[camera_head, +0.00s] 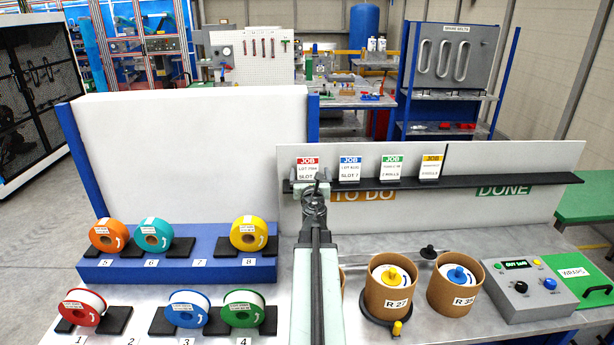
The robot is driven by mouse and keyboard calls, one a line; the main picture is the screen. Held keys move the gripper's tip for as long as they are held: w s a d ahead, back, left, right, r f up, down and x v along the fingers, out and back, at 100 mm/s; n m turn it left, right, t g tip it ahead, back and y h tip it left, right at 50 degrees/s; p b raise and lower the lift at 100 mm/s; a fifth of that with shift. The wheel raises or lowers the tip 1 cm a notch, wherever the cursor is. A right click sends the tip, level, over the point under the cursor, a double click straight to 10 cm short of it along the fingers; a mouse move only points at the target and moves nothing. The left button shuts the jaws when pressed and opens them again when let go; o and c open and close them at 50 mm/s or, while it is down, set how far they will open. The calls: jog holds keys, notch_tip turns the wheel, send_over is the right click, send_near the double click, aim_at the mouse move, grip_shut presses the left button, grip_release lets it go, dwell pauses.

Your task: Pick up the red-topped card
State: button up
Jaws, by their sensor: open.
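The red-topped card (307,164) stands upright on the black ledge (460,183) of the white board, at the ledge's left end. It reads "JOB", with a lot line and a slot line below. My gripper (314,188) is open, at the card's lower edge in the picture, with my arm stretching up from the bottom. The gripper overlaps the card's bottom, so I cannot tell whether it touches the card or is still in front of it. The blue-topped card (350,168), green-topped card (391,167) and yellow-topped card (431,166) stand farther right on the same ledge.
Below the ledge are an orange "TO DO" label (378,195) and a green "DONE" label (504,190). Several coloured spools sit at left on numbered places. Two brown tubs, R 27 (390,301) and another (455,297), and a grey control box (528,289) stand at right.

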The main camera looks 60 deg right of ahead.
aim_at(308, 168)
jog(key=x, duration=0.4)
jog(key=shift+s, duration=0.1)
jog(key=shift+w, duration=0.35)
jog(key=shift+w+a, duration=0.1)
jog(key=shift+a, duration=0.05)
jog(key=shift+r, duration=0.1)
jog(key=c, duration=1.5)
jog(key=shift+c, duration=0.2)
